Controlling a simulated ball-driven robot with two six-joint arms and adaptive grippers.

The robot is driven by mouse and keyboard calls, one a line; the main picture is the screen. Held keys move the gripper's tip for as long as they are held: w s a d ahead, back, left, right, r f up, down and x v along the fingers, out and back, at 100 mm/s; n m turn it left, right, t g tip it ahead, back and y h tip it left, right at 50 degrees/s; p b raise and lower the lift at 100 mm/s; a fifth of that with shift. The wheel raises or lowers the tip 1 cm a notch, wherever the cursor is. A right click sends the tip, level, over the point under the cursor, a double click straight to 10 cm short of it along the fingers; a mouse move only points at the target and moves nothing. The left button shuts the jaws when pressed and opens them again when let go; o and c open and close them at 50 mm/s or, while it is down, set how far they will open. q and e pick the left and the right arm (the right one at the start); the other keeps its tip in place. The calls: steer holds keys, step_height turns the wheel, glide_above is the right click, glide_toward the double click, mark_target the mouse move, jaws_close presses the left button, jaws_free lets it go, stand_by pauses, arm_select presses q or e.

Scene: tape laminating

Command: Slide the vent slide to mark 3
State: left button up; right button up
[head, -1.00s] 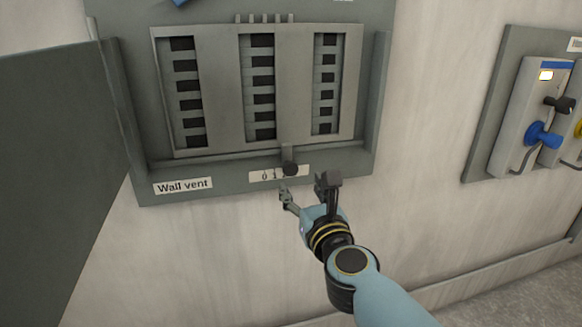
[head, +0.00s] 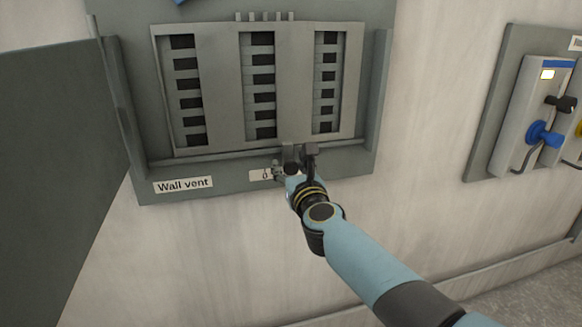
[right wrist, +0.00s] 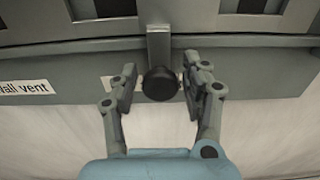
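The wall vent's slide (head: 220,90) is a grey panel with dark slots showing between its bars. Its black knob (head: 291,167) hangs on a short tab at the lower edge, and it also shows in the right wrist view (right wrist: 160,84). My right gripper (head: 293,162) is at the knob. In the right wrist view its two fingers (right wrist: 160,88) stand open, one on each side of the knob, with gaps visible. The mark scale (head: 262,175) below the knob is mostly hidden by the gripper; only a 0 reads clearly. My left gripper is not in view.
A "Wall vent" label (head: 183,185) sits on the lower left of the frame. A large dark grey panel (head: 55,160) stands at the left. A board with a blue knob (head: 541,134) is on the wall at the right. The wall between is clear.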

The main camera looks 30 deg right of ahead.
jaws_close()
steer(key=shift+s+d+f, duration=0.1)
steer(key=shift+d, duration=0.6)
steer(key=shift+s+d+f, duration=0.1)
steer(key=shift+d, duration=0.6)
steer(key=shift+c, duration=1.1)
jaws_free()
steer(key=o, duration=0.5)
steer(key=shift+s+d+r, duration=0.1)
steer(key=shift+s+r, duration=0.05)
steer(key=shift+s, duration=0.2)
steer(key=shift+c, duration=0.2)
steer(key=shift+w, duration=0.1)
